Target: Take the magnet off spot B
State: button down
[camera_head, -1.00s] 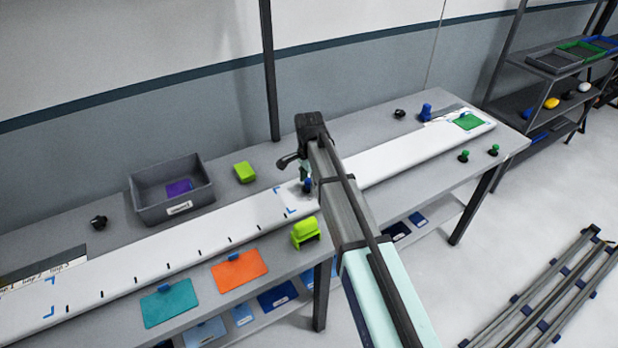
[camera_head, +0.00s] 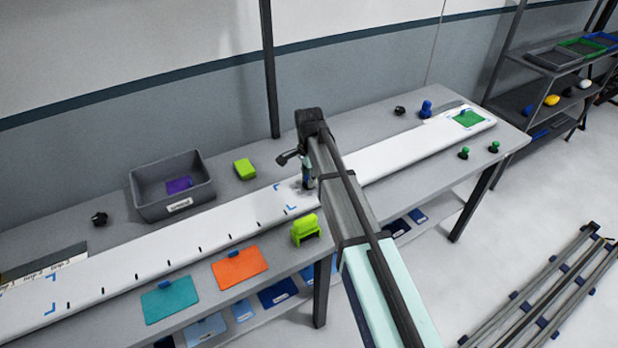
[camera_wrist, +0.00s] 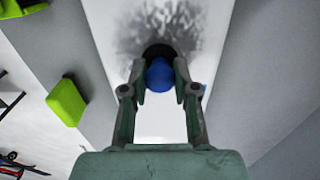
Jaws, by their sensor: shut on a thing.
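The magnet shows in the wrist view as a blue knob (camera_wrist: 160,76) on a round black base. My gripper (camera_wrist: 166,90) is shut on the knob, one finger on each side. In the head view my gripper (camera_head: 307,178) is over the middle of the long white panel (camera_head: 230,231), beside blue corner marks (camera_head: 290,208). There the magnet is mostly hidden by my gripper and arm. A dark mottled patch (camera_wrist: 170,28) lies on the panel around the base. I cannot tell whether the base touches the panel.
A grey bin (camera_head: 172,190) and a lime block (camera_head: 244,169) stand behind the panel. A lime tool (camera_head: 305,229) stands in front of it. Orange (camera_head: 240,262) and teal (camera_head: 170,300) cards lie near the front edge. Green-topped magnets (camera_head: 463,153) stand at the right.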

jog(key=shift+r+p, duration=0.35)
jog(key=shift+r, duration=0.25)
jog(key=shift+r+p, duration=1.95)
jog(key=shift+r, duration=1.45)
